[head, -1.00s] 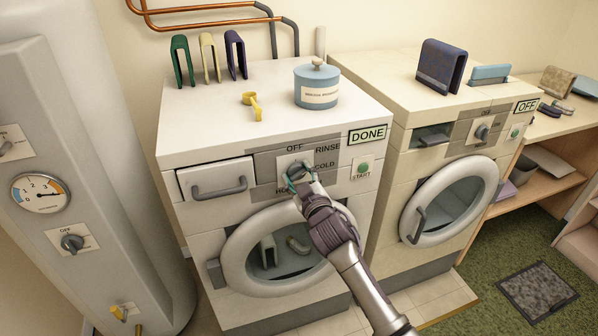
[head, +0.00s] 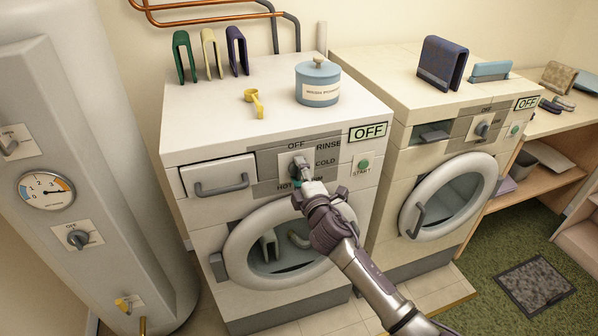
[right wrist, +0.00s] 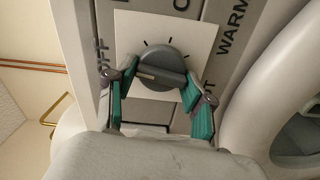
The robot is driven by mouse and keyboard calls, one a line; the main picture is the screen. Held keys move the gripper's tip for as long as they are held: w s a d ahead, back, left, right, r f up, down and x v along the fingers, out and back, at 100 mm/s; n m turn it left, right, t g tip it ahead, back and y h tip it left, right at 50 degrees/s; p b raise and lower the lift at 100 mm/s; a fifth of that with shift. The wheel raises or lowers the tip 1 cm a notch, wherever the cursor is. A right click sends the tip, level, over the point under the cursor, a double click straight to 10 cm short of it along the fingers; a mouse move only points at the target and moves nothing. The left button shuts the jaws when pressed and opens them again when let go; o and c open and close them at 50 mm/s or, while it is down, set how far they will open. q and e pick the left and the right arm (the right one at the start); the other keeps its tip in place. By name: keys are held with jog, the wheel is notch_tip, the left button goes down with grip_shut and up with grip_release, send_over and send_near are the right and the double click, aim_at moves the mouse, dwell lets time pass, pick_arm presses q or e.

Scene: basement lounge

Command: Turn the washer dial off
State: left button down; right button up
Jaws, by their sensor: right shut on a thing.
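The washer (head: 200,135) on the left has a grey dial (head: 297,164) on a white plate in its control panel. Labels OFF, RINSE, COLD and HOT surround it. In the head view the dial's handle points up toward OFF. The washer's display (head: 369,132) reads OFF. My right gripper (head: 302,180) is at the dial, shut on it. In the right wrist view, its teal-padded fingers (right wrist: 158,98) sit on either side of the dial (right wrist: 158,66), and the handle's light mark points toward the OFF label. My left gripper is not in view.
A second machine (head: 455,135) stands at the right, its display (head: 526,102) also reading OFF. A green start button (head: 364,165) is right of the dial. The round door (head: 243,250) is below. A blue canister (head: 317,84) and yellow scoop (head: 254,102) are on top.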

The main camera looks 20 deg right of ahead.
jog(key=shift+n, duration=0.8)
jog(key=shift+f, duration=0.1)
jog(key=o, duration=1.1)
jog(key=s, duration=1.2)
jog(key=shift+d, duration=0.2)
